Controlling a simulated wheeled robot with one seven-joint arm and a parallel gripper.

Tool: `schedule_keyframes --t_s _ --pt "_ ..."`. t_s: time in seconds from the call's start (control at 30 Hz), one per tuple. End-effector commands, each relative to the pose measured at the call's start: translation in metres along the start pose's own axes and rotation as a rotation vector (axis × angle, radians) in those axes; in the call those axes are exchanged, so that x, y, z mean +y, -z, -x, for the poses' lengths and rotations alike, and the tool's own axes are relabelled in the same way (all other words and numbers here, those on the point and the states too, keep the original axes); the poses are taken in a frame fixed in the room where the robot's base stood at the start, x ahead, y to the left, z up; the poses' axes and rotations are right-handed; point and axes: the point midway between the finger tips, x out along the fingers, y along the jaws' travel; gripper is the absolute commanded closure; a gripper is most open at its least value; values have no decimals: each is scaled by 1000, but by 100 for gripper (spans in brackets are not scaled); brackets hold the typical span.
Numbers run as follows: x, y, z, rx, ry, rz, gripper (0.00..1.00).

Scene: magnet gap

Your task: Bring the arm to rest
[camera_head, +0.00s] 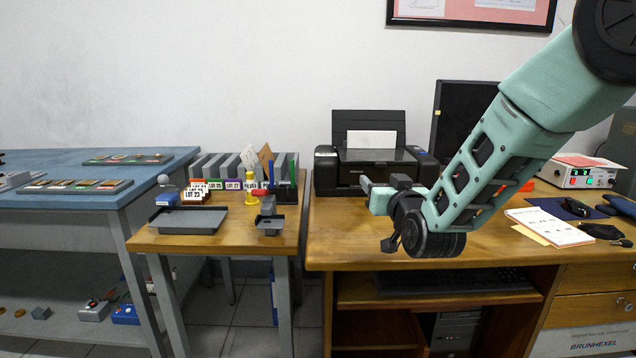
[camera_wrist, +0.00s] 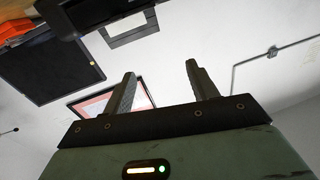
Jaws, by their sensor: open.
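My gripper (camera_head: 372,188) is at the end of my pale green arm, which reaches in from the upper right in the head view. It hangs in the air above the left part of the wooden desk (camera_head: 470,236), in front of the printer. In the wrist view my gripper (camera_wrist: 160,85) shows two dark fingers spread apart with nothing between them.
A black printer (camera_head: 375,160) stands behind my gripper. A small wooden table (camera_head: 215,245) left of it holds trays, lot cards and dividers. A blue bench (camera_head: 70,195) is farther left. A monitor (camera_head: 455,115) and a white instrument (camera_head: 580,175) stand near my arm.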

Motion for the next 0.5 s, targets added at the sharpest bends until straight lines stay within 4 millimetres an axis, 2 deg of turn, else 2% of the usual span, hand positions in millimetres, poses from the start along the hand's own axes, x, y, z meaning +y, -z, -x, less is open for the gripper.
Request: schedule_keyframes --t_s 0.17,0.27,0.37,0.4,0.5 --pt "-48 -50 52 -321 119 -17 42" --pt "-72 -80 99 -530 194 1 42" --pt "-90 -107 155 -737 263 40 42" --pt "-94 -117 180 -819 286 62 42" --pt "-98 -138 239 -1006 335 126 42"
